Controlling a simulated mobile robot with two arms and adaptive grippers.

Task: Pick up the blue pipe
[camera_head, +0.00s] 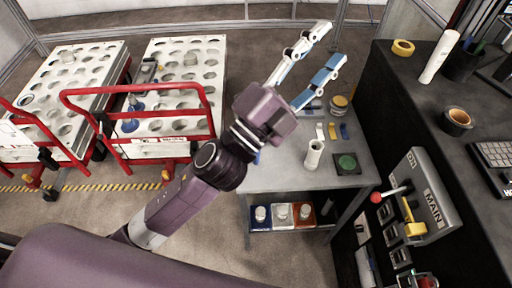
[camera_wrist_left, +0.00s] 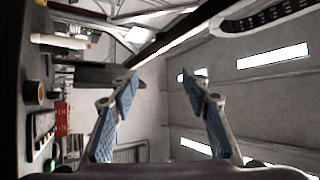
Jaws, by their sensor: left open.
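My left gripper (camera_head: 328,46) is raised above the grey work table (camera_head: 290,178) in the head view, pointing to the upper right. Its two blue-padded fingers are spread apart with nothing between them. The left wrist view also shows the open gripper (camera_wrist_left: 160,80), facing the wall and ceiling structure. No blue pipe can be made out for certain. A small blue item (camera_head: 131,125) is on the right white cart, far from the gripper; its exact shape is too small to tell. A bit of blue (camera_head: 257,158) shows beside my wrist, mostly hidden. My right gripper is not in view.
A white hollow cylinder (camera_head: 313,156) and a green-topped pad (camera_head: 346,163) are on the table. Two white carts (camera_head: 205,60) with red handles (camera_head: 75,92) stand left. A dark bench (camera_head: 400,75) with a control box (camera_head: 425,200) stands right.

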